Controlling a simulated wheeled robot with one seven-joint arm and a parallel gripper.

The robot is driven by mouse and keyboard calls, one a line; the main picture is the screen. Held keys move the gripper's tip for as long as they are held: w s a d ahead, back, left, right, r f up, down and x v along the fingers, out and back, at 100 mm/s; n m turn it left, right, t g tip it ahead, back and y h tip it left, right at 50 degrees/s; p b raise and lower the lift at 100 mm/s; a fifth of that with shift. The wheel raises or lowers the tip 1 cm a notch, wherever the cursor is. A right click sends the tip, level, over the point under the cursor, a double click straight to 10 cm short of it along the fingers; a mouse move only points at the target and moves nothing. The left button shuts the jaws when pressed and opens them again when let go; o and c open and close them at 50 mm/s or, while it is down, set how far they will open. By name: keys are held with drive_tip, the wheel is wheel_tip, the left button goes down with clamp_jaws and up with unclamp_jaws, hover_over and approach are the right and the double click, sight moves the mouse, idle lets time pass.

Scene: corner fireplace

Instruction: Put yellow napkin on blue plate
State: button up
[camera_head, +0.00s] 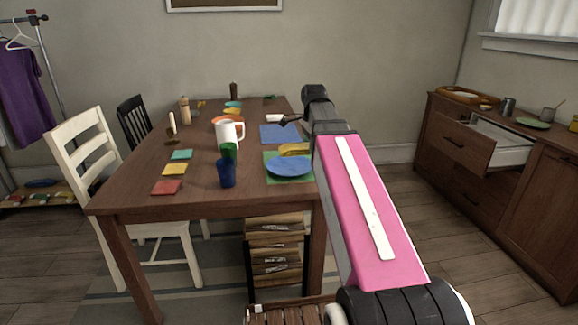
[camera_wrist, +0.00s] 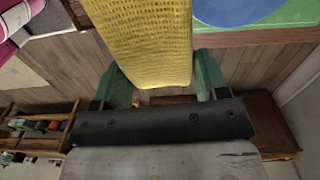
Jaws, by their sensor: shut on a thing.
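The yellow napkin (camera_wrist: 145,40) is a long, ribbed cloth held between the green fingers of my gripper (camera_wrist: 160,85) in the wrist view. My gripper is shut on it, and the cloth extends toward the top of the picture. The blue plate (camera_head: 290,167) lies on a green mat (camera_head: 273,178) at the table's right edge; its rim also shows at the upper right of the wrist view (camera_wrist: 240,8). In the head view, a yellow piece (camera_head: 295,149), likely the napkin, shows just above the plate's far rim. My arm hides my gripper there.
The wooden table (camera_head: 200,198) also holds a white pitcher (camera_head: 229,132), a blue cup (camera_head: 227,173), a green cup (camera_head: 229,150), a blue mat (camera_head: 279,134) and small colored squares. A cabinet (camera_head: 470,155) with an open drawer (camera_head: 495,145) stands at the right. Floor shows between table and cabinet.

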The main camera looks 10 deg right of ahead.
drive_tip(key=shift+w+r+m, duration=0.15)
drive_tip(key=shift+m, duration=0.15)
drive_tip(key=shift+w, duration=0.35)
hover_over(300, 166)
wheel_tip(300, 166, down, 7)
drive_tip(key=shift+w+r, duration=0.1)
drive_tip(key=shift+f, duration=2.1)
drive_tip(key=shift+f, duration=0.3)
drive_tip(key=o, duration=0.9)
wheel_tip(300, 166, up, 13)
drive_tip(key=shift+f, duration=0.15)
